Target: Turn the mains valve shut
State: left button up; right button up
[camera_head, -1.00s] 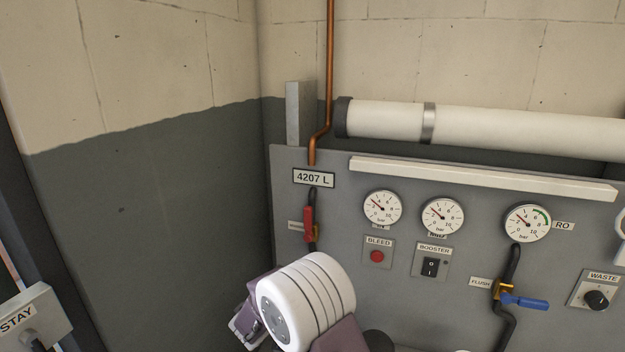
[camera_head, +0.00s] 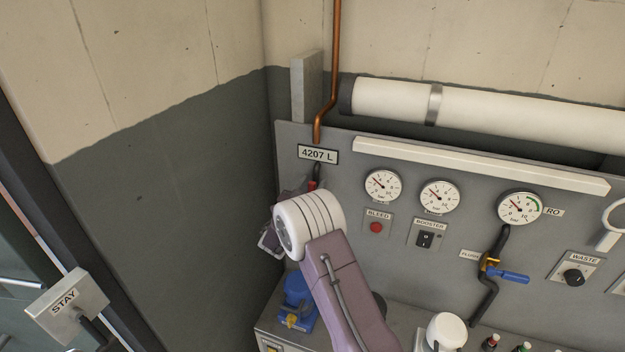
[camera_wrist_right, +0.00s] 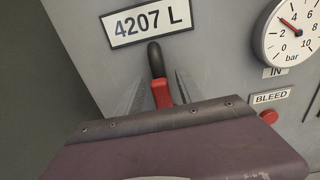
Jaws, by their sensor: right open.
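The mains valve's red handle (camera_wrist_right: 162,93) stands roughly upright below the black pipe and the "4207 L" sign in the right wrist view. My right gripper (camera_wrist_right: 158,86) is open, with one finger on each side of the red handle. I cannot tell whether either finger touches it. In the head view only a small red top of the handle (camera_head: 312,185) shows above my white wrist; the rest of the valve and my right fingertips are hidden. My left gripper is not in view.
To the right on the grey panel are gauges (camera_head: 383,185), a red bleed button (camera_head: 376,227), a booster switch (camera_head: 425,240) and a blue-handled flush valve (camera_head: 513,277). A blue object (camera_head: 298,302) stands on the bench below. A "STAY" sign box (camera_head: 67,303) is at lower left.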

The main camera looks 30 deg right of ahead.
jog(key=shift+r, duration=0.1)
grip_shut()
dwell(1.4)
